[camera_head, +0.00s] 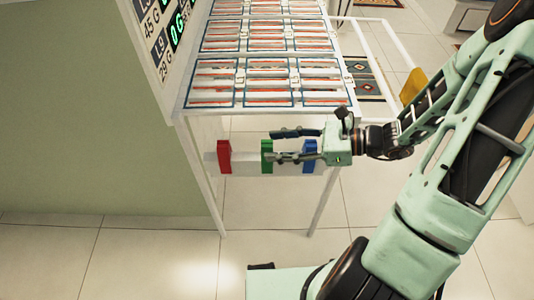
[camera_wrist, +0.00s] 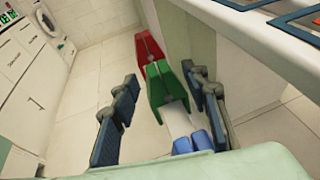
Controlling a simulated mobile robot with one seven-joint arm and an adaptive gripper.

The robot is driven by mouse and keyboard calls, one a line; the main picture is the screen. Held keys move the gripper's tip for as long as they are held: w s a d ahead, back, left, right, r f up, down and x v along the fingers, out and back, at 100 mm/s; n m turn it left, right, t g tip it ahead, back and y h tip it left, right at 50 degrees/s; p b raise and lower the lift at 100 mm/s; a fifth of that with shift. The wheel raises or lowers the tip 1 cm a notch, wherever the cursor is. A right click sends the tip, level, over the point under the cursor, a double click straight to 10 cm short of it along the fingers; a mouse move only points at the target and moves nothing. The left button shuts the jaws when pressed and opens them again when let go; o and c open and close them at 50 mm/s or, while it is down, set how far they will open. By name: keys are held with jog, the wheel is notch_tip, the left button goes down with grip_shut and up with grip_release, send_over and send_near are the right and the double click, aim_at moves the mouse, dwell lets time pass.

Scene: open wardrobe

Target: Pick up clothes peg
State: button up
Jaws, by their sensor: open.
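Three clothes pegs sit in a row along a white bar (camera_head: 243,162) below the rack's front edge: a red peg (camera_head: 224,156) at left, a green peg (camera_head: 267,150) in the middle and a blue peg (camera_head: 309,154) at right. My gripper (camera_head: 271,147) is open, its fingers pointing left at the green peg. In the wrist view the green peg (camera_wrist: 163,88) lies between the open fingers (camera_wrist: 160,84), with no clear contact. The red peg (camera_wrist: 149,47) is beyond the fingertips. The blue peg (camera_wrist: 193,142) is close to the palm, its lower part hidden.
A white-framed rack (camera_head: 267,80) with printed panels stands just above my gripper, with thin legs below. A green wall (camera_head: 85,110) is at left. The wrist view shows white cabinets (camera_wrist: 28,90) at left. Tiled floor (camera_head: 150,262) lies open below.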

jog(key=shift+w+a+f, duration=0.1)
jog(key=shift+a, duration=0.3)
jog(key=shift+c, duration=0.3)
jog(key=c, duration=1)
jog(key=shift+c, duration=0.2)
